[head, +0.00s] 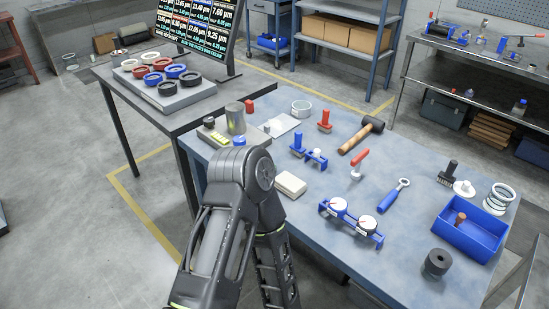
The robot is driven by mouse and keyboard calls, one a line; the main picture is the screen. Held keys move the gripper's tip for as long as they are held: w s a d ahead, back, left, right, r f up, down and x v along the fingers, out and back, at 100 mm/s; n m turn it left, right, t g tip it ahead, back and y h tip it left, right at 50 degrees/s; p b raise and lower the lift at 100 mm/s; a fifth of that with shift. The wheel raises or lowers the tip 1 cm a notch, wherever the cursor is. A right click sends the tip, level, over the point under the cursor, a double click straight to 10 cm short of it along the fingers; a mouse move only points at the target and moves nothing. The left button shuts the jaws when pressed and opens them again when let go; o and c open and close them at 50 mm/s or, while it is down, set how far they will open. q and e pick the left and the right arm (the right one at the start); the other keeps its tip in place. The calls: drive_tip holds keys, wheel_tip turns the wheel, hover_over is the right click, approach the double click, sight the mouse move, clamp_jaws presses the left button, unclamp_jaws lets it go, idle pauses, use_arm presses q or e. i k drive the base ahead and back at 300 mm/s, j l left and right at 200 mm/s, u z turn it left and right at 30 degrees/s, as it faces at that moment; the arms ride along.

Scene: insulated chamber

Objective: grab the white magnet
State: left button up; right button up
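No item is plainly recognisable as a magnet. Two white candidates lie on the blue-grey table (330,268): a small off-white block (290,185) just right of my bent arm, and a round white piece (464,188) near the right end, behind the blue bin. I cannot tell which is the magnet. One arm of mine rises from the bottom, bends above the table's left part and runs back down. It covers part of the table's near left edge. Neither gripper shows, and nothing held is visible.
The blue bin (455,238) holds a small brown piece. Nearby are a black cylinder (437,263), white rings (498,198), a twin-gauge blue fixture (350,220), a blue-handled tool (393,196) and a mallet (362,135). A rack of coloured rings (172,100) stands on the left table.

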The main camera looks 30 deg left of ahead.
sight(317, 152)
drive_tip(key=j+u, duration=0.45)
drive_tip(key=u, duration=0.2)
drive_tip(key=z, duration=2.2)
drive_tip(key=k+j, duration=1.15)
drive_tip(key=j+z, duration=0.05)
